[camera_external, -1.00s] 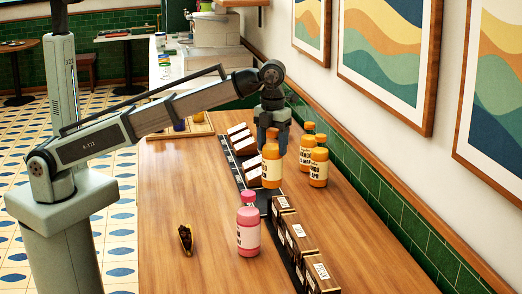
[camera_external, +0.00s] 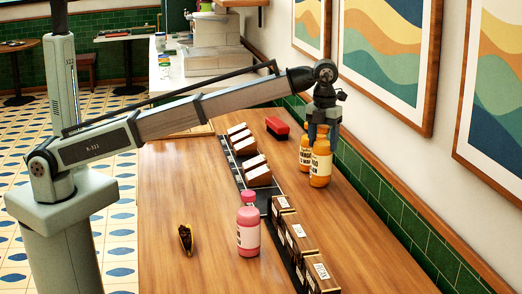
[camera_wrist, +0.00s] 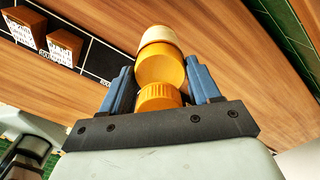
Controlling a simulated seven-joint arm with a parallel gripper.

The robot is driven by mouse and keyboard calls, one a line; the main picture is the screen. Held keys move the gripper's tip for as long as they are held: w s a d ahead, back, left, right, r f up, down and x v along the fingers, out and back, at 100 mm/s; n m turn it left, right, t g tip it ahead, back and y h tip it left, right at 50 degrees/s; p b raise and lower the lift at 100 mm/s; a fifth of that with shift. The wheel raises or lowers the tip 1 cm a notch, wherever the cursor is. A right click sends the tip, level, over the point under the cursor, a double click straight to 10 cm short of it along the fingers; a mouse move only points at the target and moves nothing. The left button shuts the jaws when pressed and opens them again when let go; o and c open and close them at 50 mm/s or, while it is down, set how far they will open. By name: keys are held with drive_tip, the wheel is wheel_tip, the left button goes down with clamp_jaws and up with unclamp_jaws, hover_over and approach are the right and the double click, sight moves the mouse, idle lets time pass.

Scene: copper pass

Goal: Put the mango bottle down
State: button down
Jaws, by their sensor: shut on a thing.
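My gripper (camera_external: 322,130) is shut on the mango bottle (camera_external: 320,168), an orange bottle with a cream label, near the wall side of the counter. The bottle looks upright, and I cannot tell whether its base touches the wood. In the wrist view its orange cap (camera_wrist: 158,96) and body lie between the blue fingers of my gripper (camera_wrist: 160,85). Another orange bottle (camera_external: 305,152) stands just to the left and behind, partly covered. Any further bottle behind is hidden.
A black rack strip (camera_external: 262,200) with brown boxes (camera_external: 320,275) runs along the wooden counter (camera_external: 185,190). The tiled wall (camera_external: 385,200) is close on the right. Counter in front of the bottles is clear.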

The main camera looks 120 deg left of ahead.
wheel_tip(320, 180, down, 7)
drive_tip(key=w+a, duration=0.2)
drive_tip(key=shift+w+a, duration=0.3)
drive_tip(key=shift+f, duration=0.1)
idle(0.3)
drive_tip(key=shift+c, duration=1.2)
unclamp_jaws()
wheel_tip(320, 180, up, 12)
